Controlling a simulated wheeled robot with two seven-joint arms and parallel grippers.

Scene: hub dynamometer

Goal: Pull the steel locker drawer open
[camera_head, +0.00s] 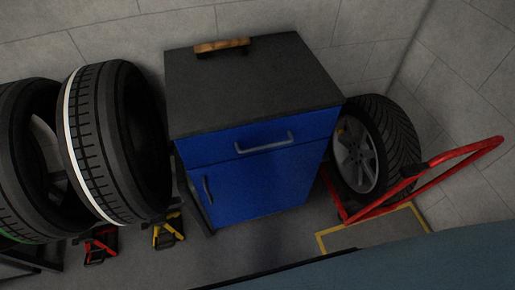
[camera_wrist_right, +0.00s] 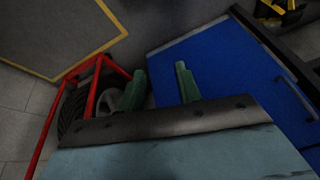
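The blue steel locker (camera_head: 252,186) with a dark grey top stands against the back wall in the head view. Its drawer (camera_head: 208,149) is at the top of the front and looks closed, with a grey bar handle (camera_head: 265,143). A lower door with an upright handle (camera_head: 208,190) is below it. In the right wrist view the locker's blue front (camera_wrist_right: 225,65) fills the right side. My right gripper (camera_wrist_right: 160,86) has its two green fingers apart, with nothing between them, in front of the locker's edge beside the wheel. My left gripper is not in view.
A wooden-handled brush (camera_head: 222,46) lies on the locker top. Tyres (camera_head: 115,140) stand at left, with red (camera_head: 100,245) and yellow (camera_head: 168,231) stands below. At right a wheel (camera_head: 375,150) sits by a red-framed trolley (camera_head: 465,150). Floor before the locker is clear.

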